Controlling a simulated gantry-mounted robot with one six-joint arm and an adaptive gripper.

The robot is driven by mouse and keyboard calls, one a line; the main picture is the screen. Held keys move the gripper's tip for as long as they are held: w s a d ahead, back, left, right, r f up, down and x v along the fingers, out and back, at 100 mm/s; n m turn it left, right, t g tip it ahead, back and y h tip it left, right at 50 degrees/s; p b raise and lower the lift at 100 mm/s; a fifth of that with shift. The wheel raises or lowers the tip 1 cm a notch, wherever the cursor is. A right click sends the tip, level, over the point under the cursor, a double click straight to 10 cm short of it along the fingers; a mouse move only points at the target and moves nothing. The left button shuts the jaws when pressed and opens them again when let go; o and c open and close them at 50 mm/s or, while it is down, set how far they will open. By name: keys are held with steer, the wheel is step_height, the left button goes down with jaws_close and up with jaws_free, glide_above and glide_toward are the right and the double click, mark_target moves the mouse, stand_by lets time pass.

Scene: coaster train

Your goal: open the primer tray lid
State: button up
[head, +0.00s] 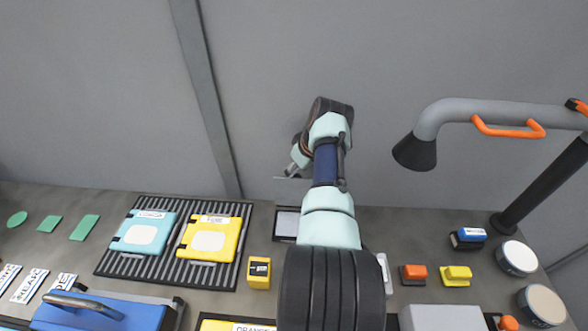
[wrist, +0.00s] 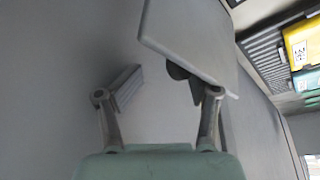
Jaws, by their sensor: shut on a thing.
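The primer tray (head: 286,224) is a small dark-rimmed box with a pale inside, on the bench left of my arm. A grey panel, which looks like its lid (head: 288,190), stands raised at the tray's back edge. In the wrist view the lid (wrist: 185,35) is a tilted pale plate by the right finger, with a dark piece below it. My gripper (head: 300,158) is at the lid's upper part, shut on it. The fingers (wrist: 155,88) look spread in the wrist view, and the exact contact is hidden.
Left of the tray are a yellow block (head: 259,273) and a ribbed rack (head: 115,262) with a cyan case (head: 144,233) and a yellow case (head: 208,240). A grey lamp-like arm (head: 480,112) overhangs the right side. The wall (head: 270,70) is close behind my gripper.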

steer(key=shift+s+d+f, duration=0.15)
steer(key=shift+d+f, duration=0.1)
steer(key=shift+f, duration=0.1)
steer(key=v, duration=0.8)
steer(key=shift+r, duration=0.4)
steer(key=shift+a, duration=0.2)
